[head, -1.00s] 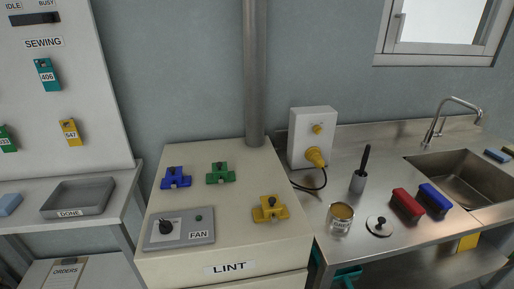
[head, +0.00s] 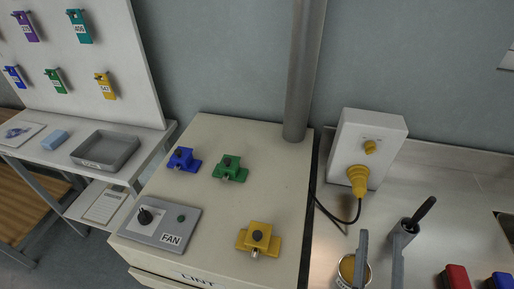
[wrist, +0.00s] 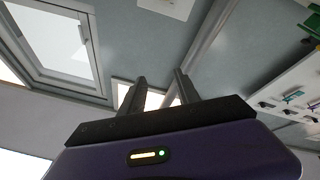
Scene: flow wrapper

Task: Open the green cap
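The green cap (head: 230,168) sits on the top of the cream LINT cabinet (head: 208,275), between a blue cap (head: 183,159) and a yellow cap (head: 258,240). It is a small green block with a round knob and a metal fitting at its front. My gripper (head: 381,236) shows at the lower right of the head view, over the steel counter, well to the right of the green cap. Its two grey fingers are apart with nothing between them. In the wrist view the fingers (wrist: 160,88) are also apart, and the green cap does not show there.
A FAN control box (head: 160,222) lies at the cabinet's front left. A grey pipe (head: 305,70) rises behind it. A white socket box (head: 377,140) with a yellow plug and black cable stands to the right. An open tin (head: 347,270) is close to my gripper.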

